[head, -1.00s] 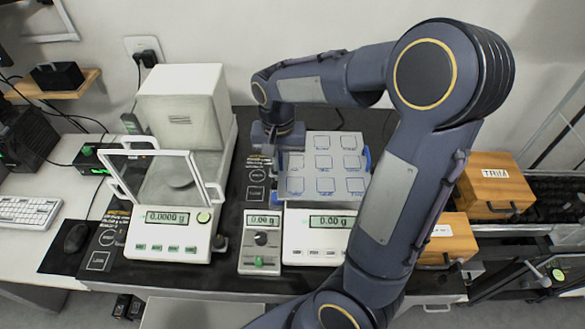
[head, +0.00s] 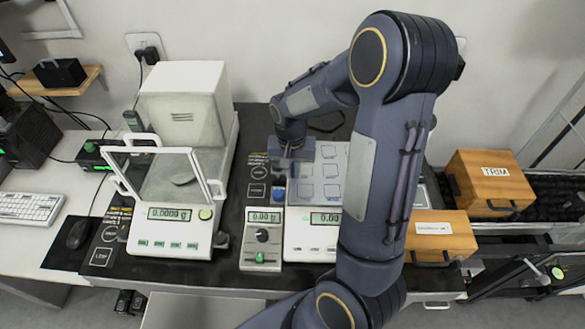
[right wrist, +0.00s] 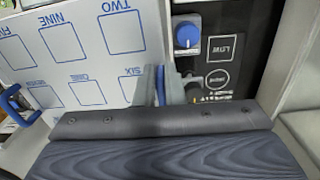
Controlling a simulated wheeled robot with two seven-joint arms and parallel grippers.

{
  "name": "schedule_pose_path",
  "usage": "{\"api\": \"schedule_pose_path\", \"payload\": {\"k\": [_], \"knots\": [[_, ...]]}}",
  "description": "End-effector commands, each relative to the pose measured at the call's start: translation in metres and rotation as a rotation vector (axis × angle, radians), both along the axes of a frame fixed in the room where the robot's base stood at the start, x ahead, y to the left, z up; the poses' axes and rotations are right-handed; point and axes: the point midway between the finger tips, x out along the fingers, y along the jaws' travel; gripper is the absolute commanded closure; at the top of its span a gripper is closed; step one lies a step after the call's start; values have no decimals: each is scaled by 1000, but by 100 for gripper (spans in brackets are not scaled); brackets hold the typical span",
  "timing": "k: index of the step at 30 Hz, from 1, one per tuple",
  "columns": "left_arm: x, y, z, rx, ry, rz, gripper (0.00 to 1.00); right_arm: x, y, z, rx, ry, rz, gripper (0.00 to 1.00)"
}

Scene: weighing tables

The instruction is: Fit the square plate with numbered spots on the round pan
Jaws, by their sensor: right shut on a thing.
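The square plate (head: 318,181) is pale, with blue-outlined numbered spots and blue side handles. In the head view it is over the right-hand balance, its right part hidden behind my arm. My right gripper (head: 288,172) is shut on the plate's left handle. The right wrist view shows the fingers (right wrist: 162,88) around that blue handle, with the plate (right wrist: 75,75) beside them and its other handle (right wrist: 20,105) free. A small round pan (head: 183,179) shows inside the left balance; any pan under the plate is hidden. I cannot tell whether the plate touches anything below. My left gripper is out of view.
The left balance (head: 170,233) has a glass-fronted shield. A blue knob (head: 278,193) sits close to the plate's left edge. Two wooden boxes (head: 490,185) (head: 440,238) stand at the right.

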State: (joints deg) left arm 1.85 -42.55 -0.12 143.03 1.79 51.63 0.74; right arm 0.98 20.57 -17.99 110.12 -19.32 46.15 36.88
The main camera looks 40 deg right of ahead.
Motion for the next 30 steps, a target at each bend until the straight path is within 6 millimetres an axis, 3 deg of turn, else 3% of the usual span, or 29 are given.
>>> {"api": "schedule_pose_path", "payload": {"k": [6, 7, 12, 24, 30], "knots": [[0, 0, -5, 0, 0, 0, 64, 0, 0, -5, -1, -1, 1, 100], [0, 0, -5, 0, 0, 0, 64, 0, 0, -6, 0, 0, 0, 90], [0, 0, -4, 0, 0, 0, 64, 0, 0, -5, 0, 0, 0, 69], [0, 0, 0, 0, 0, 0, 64, 1, 0, 6, 0, -4, 0, 69], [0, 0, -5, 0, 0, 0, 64, 2, 0, 44, 0, -8, 0, 69]]}}
